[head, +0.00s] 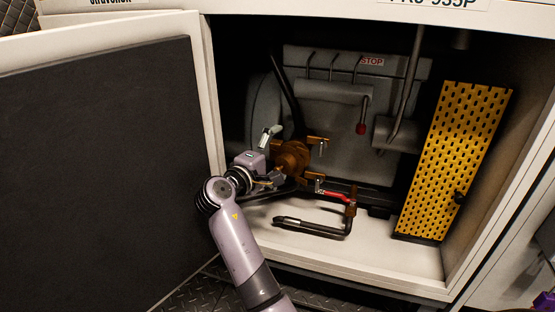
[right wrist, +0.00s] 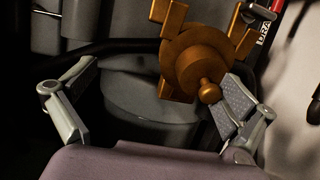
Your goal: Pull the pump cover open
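The bronze pump (head: 292,160) sits inside the open cabinet, with a round bronze cover (right wrist: 197,58) and a small knob (right wrist: 209,91) on it in the right wrist view. My right gripper (head: 272,159) reaches in from the front at the pump's left side. My left gripper is not in view.
The cabinet door (head: 95,150) stands open on the left. A yellow perforated panel (head: 455,160) leans at the right inside. A black pipe (head: 312,229) and red-handled valve (head: 335,196) lie below the pump. The cabinet floor (head: 395,262) is bare at the front.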

